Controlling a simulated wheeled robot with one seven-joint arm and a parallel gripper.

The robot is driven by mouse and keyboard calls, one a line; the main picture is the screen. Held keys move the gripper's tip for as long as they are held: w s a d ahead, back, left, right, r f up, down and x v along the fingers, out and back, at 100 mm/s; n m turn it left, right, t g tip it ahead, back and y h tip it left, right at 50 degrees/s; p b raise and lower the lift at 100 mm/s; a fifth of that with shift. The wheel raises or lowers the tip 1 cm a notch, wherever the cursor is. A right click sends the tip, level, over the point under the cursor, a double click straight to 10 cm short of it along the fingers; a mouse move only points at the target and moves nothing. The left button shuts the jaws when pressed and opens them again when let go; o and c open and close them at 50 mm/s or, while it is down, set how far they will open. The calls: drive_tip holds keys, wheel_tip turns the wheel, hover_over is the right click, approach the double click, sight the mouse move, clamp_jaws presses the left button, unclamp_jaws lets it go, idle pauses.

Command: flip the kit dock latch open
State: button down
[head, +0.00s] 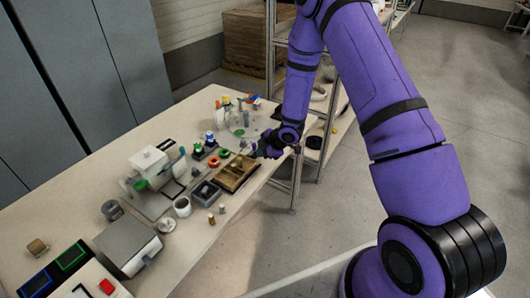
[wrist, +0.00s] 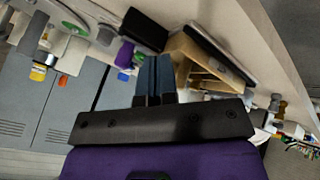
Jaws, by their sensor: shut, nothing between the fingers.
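The brown wooden tray (head: 222,184) with compartments, perhaps the kit dock, sits near the table's right edge in the head view. A tan box-like thing with a dark edge shows just past my fingers in the wrist view (wrist: 178,47); it may be the same tray. I cannot make out the latch for sure in either view. My gripper (head: 256,151) is above the tray's far end in the head view. Its fingers are shut and empty in the wrist view (wrist: 155,62). I cannot tell whether they touch anything.
On the table (head: 210,255) are a dark divided bin (head: 206,194), a white cup (head: 182,207), a white machine (head: 150,163) and a grey box (head: 127,243). Small bottles and coloured rings crowd the tray's far side. A shelf rack stands behind my arm.

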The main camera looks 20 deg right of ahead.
drive_tip(key=shift+s+d+r, duration=0.2)
drive_tip(key=shift+s+r, duration=0.35)
drive_tip(key=shift+s, duration=0.1)
drive_tip(key=v, duration=0.8)
drive_tip(key=shift+s+d+r, duration=0.15)
drive_tip(key=shift+r, duration=0.1)
drive_tip(key=s+d+r+m+h, duration=0.2)
drive_tip(key=s+r+m, duration=0.1)
drive_tip(key=r, duration=0.6)
drive_tip(key=s+d+r+m+t+h, duration=0.1)
drive_tip(key=s+r+m+h, duration=0.15)
drive_tip(key=r, duration=0.65)
drive_tip(key=s+d+r+m+h, duration=0.2)
drive_tip(key=s+r+m, duration=0.15)
drive_tip(key=r, duration=0.55)
drive_tip(key=s+a+r+m, duration=0.1)
drive_tip(key=s+r+m, duration=0.1)
drive_tip(key=s, duration=0.6)
drive_tip(key=s+a+r+m+g+y, duration=0.1)
drive_tip(key=s+a+r+m, duration=0.1)
drive_tip(key=s, duration=0.6)
drive_tip(key=s+a+r+m+y, duration=0.1)
drive_tip(key=s+r+m, duration=0.2)
drive_tip(key=s+r, duration=0.2)
drive_tip(key=s, duration=0.3)
drive_tip(key=shift+s+a+r+m+g, duration=0.2)
drive_tip(key=shift+a+r+m+g, duration=0.1)
drive_tip(key=shift+a+m, duration=0.1)
